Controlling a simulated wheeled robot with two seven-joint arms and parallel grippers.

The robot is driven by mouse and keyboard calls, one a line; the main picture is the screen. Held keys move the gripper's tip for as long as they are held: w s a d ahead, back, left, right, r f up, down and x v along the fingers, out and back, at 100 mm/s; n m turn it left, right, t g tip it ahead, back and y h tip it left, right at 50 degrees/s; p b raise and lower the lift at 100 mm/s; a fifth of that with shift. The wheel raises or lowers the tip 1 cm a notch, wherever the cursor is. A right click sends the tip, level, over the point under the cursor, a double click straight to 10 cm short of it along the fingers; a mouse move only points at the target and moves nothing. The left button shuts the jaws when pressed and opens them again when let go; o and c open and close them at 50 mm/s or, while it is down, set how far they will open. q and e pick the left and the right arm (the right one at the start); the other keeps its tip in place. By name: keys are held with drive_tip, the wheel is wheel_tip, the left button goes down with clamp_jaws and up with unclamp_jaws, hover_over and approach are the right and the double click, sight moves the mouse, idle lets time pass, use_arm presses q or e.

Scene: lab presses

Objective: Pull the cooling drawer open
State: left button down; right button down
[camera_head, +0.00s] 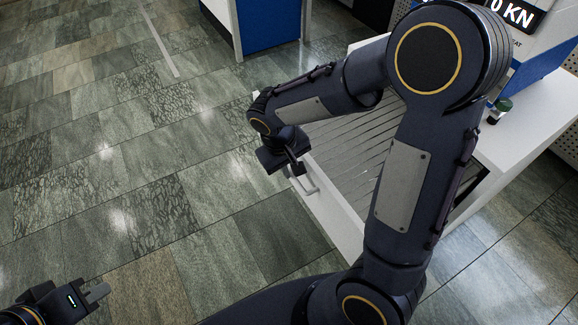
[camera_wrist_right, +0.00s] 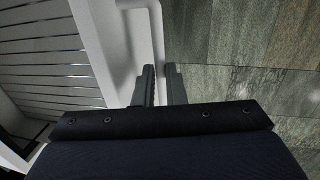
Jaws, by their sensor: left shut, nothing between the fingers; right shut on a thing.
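The cooling drawer (camera_head: 335,212) is white with a slatted grey bed (camera_head: 345,155) inside, and it stands out from the white cabinet. Its slats also show at the left of the right wrist view (camera_wrist_right: 45,60). The pale drawer handle (camera_head: 309,186) is on its front; in the right wrist view the handle (camera_wrist_right: 157,35) runs up from between my fingers. My right gripper (camera_head: 297,168) is shut on the handle, with its fingertips (camera_wrist_right: 160,85) on either side of it. My right arm hides part of the drawer. My left gripper (camera_head: 98,292) is shut and empty, low at the left.
A blue and white cabinet (camera_head: 265,25) stands at the back. The tiled floor (camera_head: 130,170) left of the drawer is clear.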

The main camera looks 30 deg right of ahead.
drive_tip(key=c, duration=1.5)
unclamp_jaws()
drive_tip(key=shift+r, duration=0.1)
drive_tip(key=r, duration=0.2)
drive_tip(key=a+r+p, duration=0.1)
drive_tip(key=r, duration=0.4)
drive_tip(key=shift+a+r+p, duration=0.25)
drive_tip(key=shift+p, duration=0.15)
drive_tip(key=s+d+r+m+t+y, duration=0.1)
drive_tip(key=s+r+t+y, duration=0.2)
drive_tip(key=s, duration=0.5)
drive_tip(key=s+d+r+m+t+y, duration=0.1)
drive_tip(key=s+r+m+t+y, duration=0.15)
drive_tip(key=s, duration=0.45)
drive_tip(key=shift+n+y, duration=0.25)
drive_tip(key=shift+n, duration=0.2)
drive_tip(key=r+p, duration=1.2)
drive_tip(key=shift+s+a+r+p, duration=0.15)
drive_tip(key=shift+s+a+p, duration=0.1)
drive_tip(key=shift+s+p, duration=0.05)
